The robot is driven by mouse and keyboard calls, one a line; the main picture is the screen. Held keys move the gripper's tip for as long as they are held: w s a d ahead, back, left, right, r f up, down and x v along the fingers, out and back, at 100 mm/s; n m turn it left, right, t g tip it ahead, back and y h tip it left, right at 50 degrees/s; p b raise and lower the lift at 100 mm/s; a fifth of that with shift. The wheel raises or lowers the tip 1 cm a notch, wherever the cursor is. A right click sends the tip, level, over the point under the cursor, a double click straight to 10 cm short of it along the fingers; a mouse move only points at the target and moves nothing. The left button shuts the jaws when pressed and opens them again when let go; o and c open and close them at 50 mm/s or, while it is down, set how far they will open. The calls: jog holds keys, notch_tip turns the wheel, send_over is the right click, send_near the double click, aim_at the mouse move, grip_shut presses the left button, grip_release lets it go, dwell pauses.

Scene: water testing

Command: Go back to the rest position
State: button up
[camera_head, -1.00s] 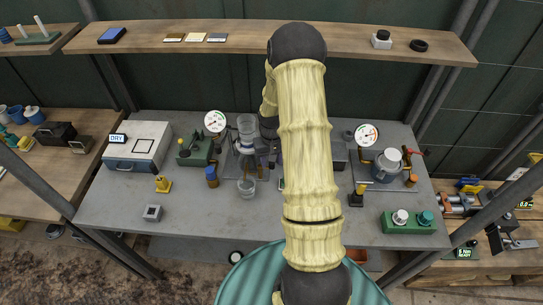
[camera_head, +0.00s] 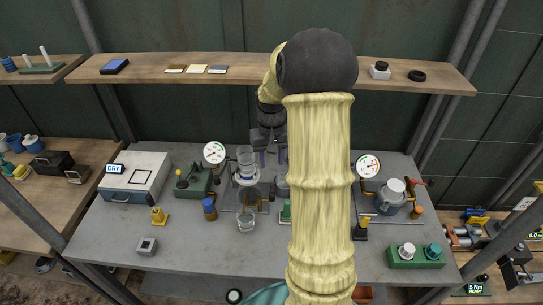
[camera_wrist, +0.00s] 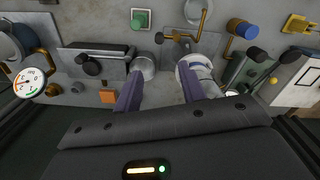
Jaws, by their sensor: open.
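My gripper (camera_head: 272,157) is raised over the back of the grey workbench (camera_head: 180,235), just behind and to the right of a clear vessel on a stand (camera_head: 246,160). In the wrist view its two purple fingers (camera_wrist: 164,92) are apart with nothing between them. A white-topped round vessel (camera_wrist: 196,72) lies by the right finger and a metal cylinder (camera_wrist: 145,66) by the left one, both lower on the bench. My arm hides part of the bench's middle.
A DRY-labelled box (camera_head: 135,178) is at left, a metal jug (camera_head: 391,196) at right. The wooden shelf (camera_head: 300,68) runs above the bench's back.

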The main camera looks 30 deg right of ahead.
jog(key=shift+r, duration=1)
jog(key=shift+a, duration=0.1)
jog(key=s+a+n+t, duration=0.2)
jog(key=s+a+n, duration=0.1)
jog(key=s+a, duration=1.1)
jog(key=a, duration=0.2)
jog(key=shift+s+a+f+t, duration=0.2)
jog(key=shift+a+f+t, duration=0.1)
jog(key=shift+a+f, duration=0.05)
